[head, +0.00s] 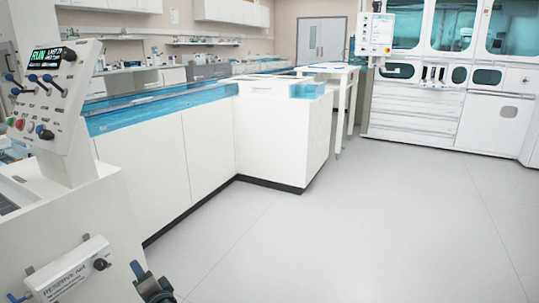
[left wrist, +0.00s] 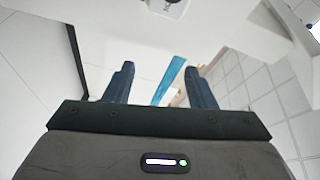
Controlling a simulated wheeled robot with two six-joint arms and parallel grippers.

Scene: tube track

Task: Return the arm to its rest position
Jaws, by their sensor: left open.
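My left gripper (head: 146,283) shows at the bottom edge of the head view, partly cut off, in front of the white panel's lower side. In the left wrist view my left gripper (left wrist: 160,72) has its two dark blue fingers spread apart, with nothing between them. The rest of my left arm is mostly out of the picture. My right gripper is in neither view.
A tilted control panel (head: 50,95) with levers and a RUN display stands at left, above a white labelled box (head: 70,272). A white counter with a blue top (head: 165,110) runs behind. Grey floor (head: 350,230) is clear at right. White cabinets (head: 420,100) stand at the back.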

